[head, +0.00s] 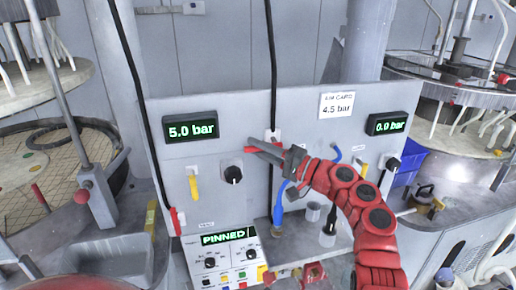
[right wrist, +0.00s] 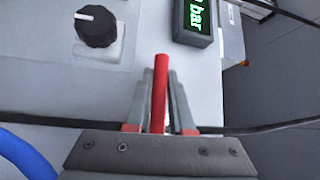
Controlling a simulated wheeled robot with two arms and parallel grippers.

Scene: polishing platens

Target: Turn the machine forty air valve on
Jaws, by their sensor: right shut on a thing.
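My right gripper (head: 264,148) reaches in from the right to the grey panel (head: 300,108). It is shut on a slim red lever, which shows clearly between the fingers in the right wrist view (right wrist: 160,88). In the head view the fingers largely hide this lever. It sits by a white fitting (head: 272,134) on the black hose, between the two pressure displays. The left display (head: 190,130) reads 5.0 bar and the right display (head: 387,124) appears to read 0.9 bar. A card (head: 336,105) above shows 4.5 bar. My left gripper is not in view.
A black knob (head: 233,175) and a yellow lever (head: 194,187) are left of the gripper. Another red lever (head: 174,220) is at the panel's left edge. A control box (head: 222,262) reading PINNED stands below. Round platens flank the panel.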

